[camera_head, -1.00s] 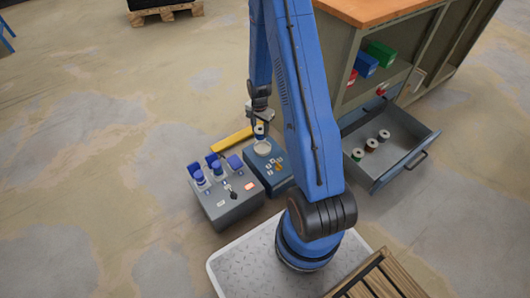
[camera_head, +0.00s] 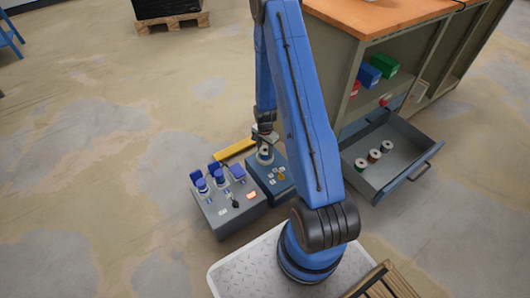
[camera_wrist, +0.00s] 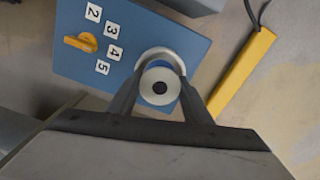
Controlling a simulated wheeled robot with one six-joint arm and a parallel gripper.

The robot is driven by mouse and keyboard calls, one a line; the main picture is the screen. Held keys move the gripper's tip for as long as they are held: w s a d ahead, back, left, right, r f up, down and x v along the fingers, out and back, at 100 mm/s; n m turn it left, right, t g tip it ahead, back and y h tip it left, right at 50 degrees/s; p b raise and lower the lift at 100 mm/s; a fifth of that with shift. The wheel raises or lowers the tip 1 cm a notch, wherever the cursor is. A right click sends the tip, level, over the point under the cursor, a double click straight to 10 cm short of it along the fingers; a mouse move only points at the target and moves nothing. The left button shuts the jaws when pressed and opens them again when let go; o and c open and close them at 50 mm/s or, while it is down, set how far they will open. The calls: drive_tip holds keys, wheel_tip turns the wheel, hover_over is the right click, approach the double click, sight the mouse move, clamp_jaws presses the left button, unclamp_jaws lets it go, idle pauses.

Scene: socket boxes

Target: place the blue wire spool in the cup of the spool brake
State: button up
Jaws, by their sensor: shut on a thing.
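The blue wire spool (camera_wrist: 160,88) is between the fingers of my gripper (camera_wrist: 160,100) in the wrist view, its pale round flange with a dark centre hole facing the camera. A little blue shows at its edge. In the head view my gripper (camera_head: 265,147) is over the cup end of the brake (camera_head: 272,177). I cannot tell whether the spool is seated in the cup.
A grey socket box (camera_head: 228,208) with blue lidded sockets stands left of the brake. A yellow bar (camera_head: 234,150) lies behind. An open drawer (camera_head: 398,180) with several spools is at the right, under the workbench (camera_head: 370,15).

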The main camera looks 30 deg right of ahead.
drive_tip(key=shift+f, duration=0.5)
drive_tip(key=shift+f, duration=0.15)
drive_tip(key=o, duration=1.2)
wheel_tip(320, 180, up, 13)
wheel_tip(320, 180, up, 14)
drive_tip(key=r+n+t, duration=0.1)
drive_tip(key=n, duration=0.2)
hover_over(265, 150)
drive_tip(key=s+a, duration=0.1)
drive_tip(key=a, duration=0.3)
drive_tip(key=s+a+r+n+t, duration=0.1)
drive_tip(key=s+a+r+n, duration=0.15)
drive_tip(key=r, duration=0.45)
drive_tip(key=s+a+r+n, duration=0.1)
drive_tip(key=s+a+r, duration=0.1)
drive_tip(key=s+r, duration=0.3)
drive_tip(key=s+a+r+n+t, duration=0.1)
drive_tip(key=s+a+r+n, duration=0.2)
drive_tip(key=s+r, duration=0.4)
drive_tip(key=s+a+r+n+t, duration=0.1)
drive_tip(key=s+a+r+n, duration=0.3)
drive_tip(key=s+r, duration=0.4)
drive_tip(key=s+n, duration=0.1)
drive_tip(key=s, duration=0.5)
drive_tip(key=shift+s+a+r+t, duration=0.15)
drive_tip(key=shift+s+r+t, duration=0.1)
drive_tip(key=shift+s+t, duration=0.15)
